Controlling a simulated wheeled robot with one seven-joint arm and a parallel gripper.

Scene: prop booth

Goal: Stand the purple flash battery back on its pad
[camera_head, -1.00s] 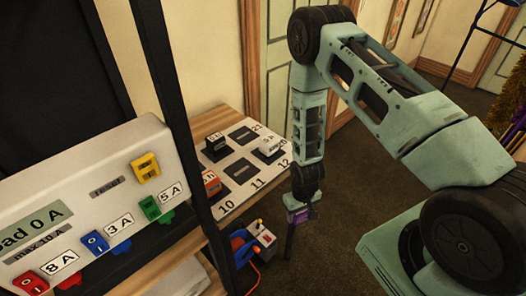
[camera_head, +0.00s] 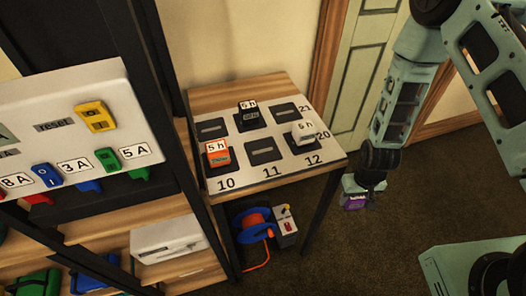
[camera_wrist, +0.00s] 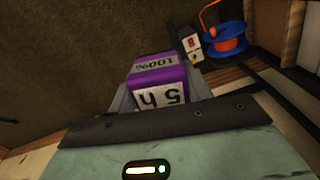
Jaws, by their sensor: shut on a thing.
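The purple flash battery (camera_head: 354,201) is held in my gripper (camera_head: 362,187), to the right of the pad table and over the dark floor. In the wrist view, the battery (camera_wrist: 158,72) sits between the two jaws, with its "5 h" and "100%" labels upside down. The white pad board (camera_head: 238,184) has several dark pads. The front middle pad (camera_head: 263,150), back left pad (camera_head: 212,128) and back right pad (camera_head: 286,112) are bare. I cannot tell which pad is the purple battery's.
Orange (camera_head: 217,153), dark (camera_head: 248,118) and white (camera_head: 304,133) batteries stand on the other pads. A blue-orange cable reel (camera_head: 254,223) is under the table. A shelf with a switch panel (camera_head: 60,115) is at left. Open floor lies right of the table.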

